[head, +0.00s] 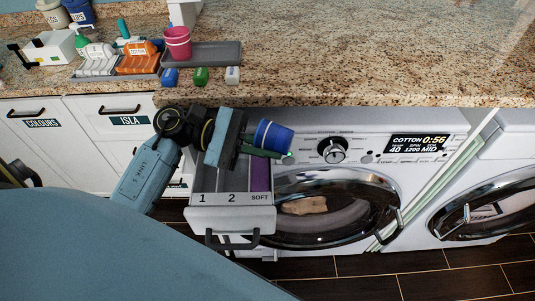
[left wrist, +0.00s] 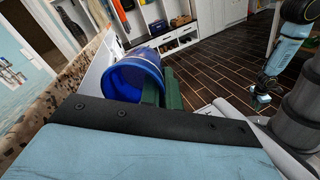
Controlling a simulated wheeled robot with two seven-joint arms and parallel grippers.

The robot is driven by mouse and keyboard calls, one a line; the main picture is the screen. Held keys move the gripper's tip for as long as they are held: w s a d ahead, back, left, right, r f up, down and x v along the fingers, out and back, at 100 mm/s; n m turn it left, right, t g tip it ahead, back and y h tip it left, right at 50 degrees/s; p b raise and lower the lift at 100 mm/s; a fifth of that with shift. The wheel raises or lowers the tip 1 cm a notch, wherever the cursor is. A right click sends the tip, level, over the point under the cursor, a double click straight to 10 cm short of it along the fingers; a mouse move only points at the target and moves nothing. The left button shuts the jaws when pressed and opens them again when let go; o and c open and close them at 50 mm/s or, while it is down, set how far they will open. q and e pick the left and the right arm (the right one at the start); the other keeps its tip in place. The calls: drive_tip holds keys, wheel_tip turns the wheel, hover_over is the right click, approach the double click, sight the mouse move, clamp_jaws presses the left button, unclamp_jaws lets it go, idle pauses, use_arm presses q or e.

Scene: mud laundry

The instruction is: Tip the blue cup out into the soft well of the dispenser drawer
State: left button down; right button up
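The blue cup (head: 274,136) is in my left gripper (head: 264,152), tilted over on its side, above and right of the drawer's back part. In the left wrist view the cup (left wrist: 138,78) shows its open mouth, with the green fingers (left wrist: 168,90) at its side. Its contents cannot be made out. The dispenser drawer (head: 229,220) is pulled out, with wells marked 1, 2 and SOFT. The soft well (head: 260,176) is the purple one on the right; the gripper partly hides its back. My right gripper (left wrist: 261,99) seems to show small in the left wrist view, well away from the cup.
The washer door (head: 330,208) is beside the drawer on the right. The granite counter (head: 380,60) runs above. On it stand a pink cup (head: 177,43) on a grey tray (head: 218,53), bottles in a rack, and small blue, green and white blocks at the edge.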

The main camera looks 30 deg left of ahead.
use_arm(q)
drive_tip(key=shift+a+h+b, duration=0.1)
drive_tip(key=shift+h+b, duration=0.7)
drive_tip(key=shift+b, duration=0.45)
drive_tip(key=shift+r+b, duration=0.2)
drive_tip(key=shift+b, duration=0.1)
drive_tip(key=shift+t, duration=0.4)
idle(1.3)
